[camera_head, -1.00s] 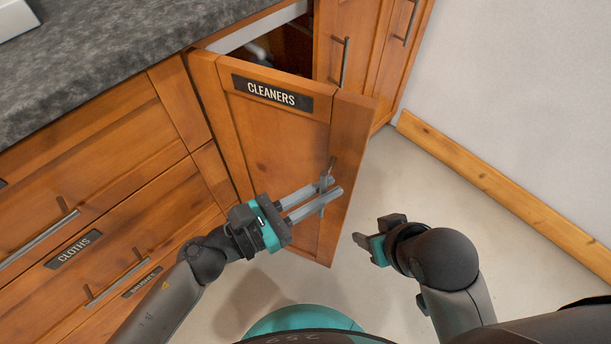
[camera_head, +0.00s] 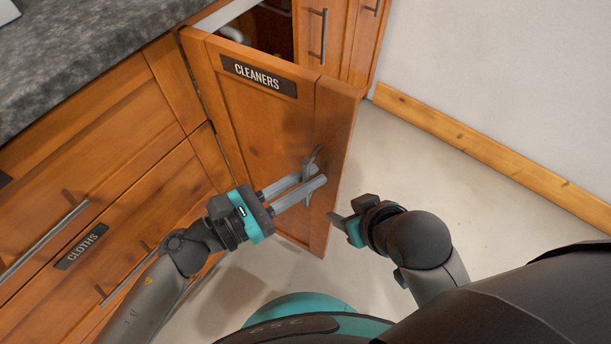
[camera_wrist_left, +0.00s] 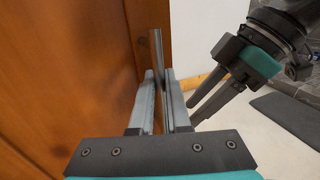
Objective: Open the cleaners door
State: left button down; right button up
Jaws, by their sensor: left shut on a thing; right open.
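The wooden cleaners door (camera_head: 265,130) stands partly open, swung out from the cabinet, with a dark "CLEANERS" label (camera_head: 259,77) near its top. Its metal bar handle (camera_head: 312,162) is on the door's right side. My left gripper (camera_head: 308,183) is shut on the handle. In the left wrist view the handle (camera_wrist_left: 156,50) stands between the two fingers (camera_wrist_left: 160,100), beside the door face (camera_wrist_left: 70,70). My right gripper (camera_head: 340,222) is open and empty, to the right of the door's lower edge. It also shows in the left wrist view (camera_wrist_left: 200,105).
The cabinet opening (camera_head: 272,28) shows behind the door's top. A closed cabinet door with a handle (camera_head: 323,37) is to its right. Drawers (camera_head: 90,215) and a grey counter (camera_head: 70,60) are at left. A wooden baseboard (camera_head: 480,160) edges the wall; the floor at right is clear.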

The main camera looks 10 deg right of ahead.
pick_arm(q)
jog(key=c, duration=1.2)
grip_release()
jog(key=shift+o, duration=0.2)
pick_arm(e)
jog(key=shift+r, duration=0.1)
jog(key=shift+w+r, duration=0.1)
jog(key=shift+w, duration=0.05)
pick_arm(q)
jog(key=p+v, duration=0.1)
jog(key=v, duration=1.4)
pick_arm(e)
jog(key=shift+s+d+g+h, duration=0.4)
jog(key=shift+s+d+g, duration=0.5)
jog(key=shift+s+d, duration=0.3)
pick_arm(q)
jog(key=shift+s, duration=0.15)
pick_arm(e)
jog(key=shift+a, duration=0.1)
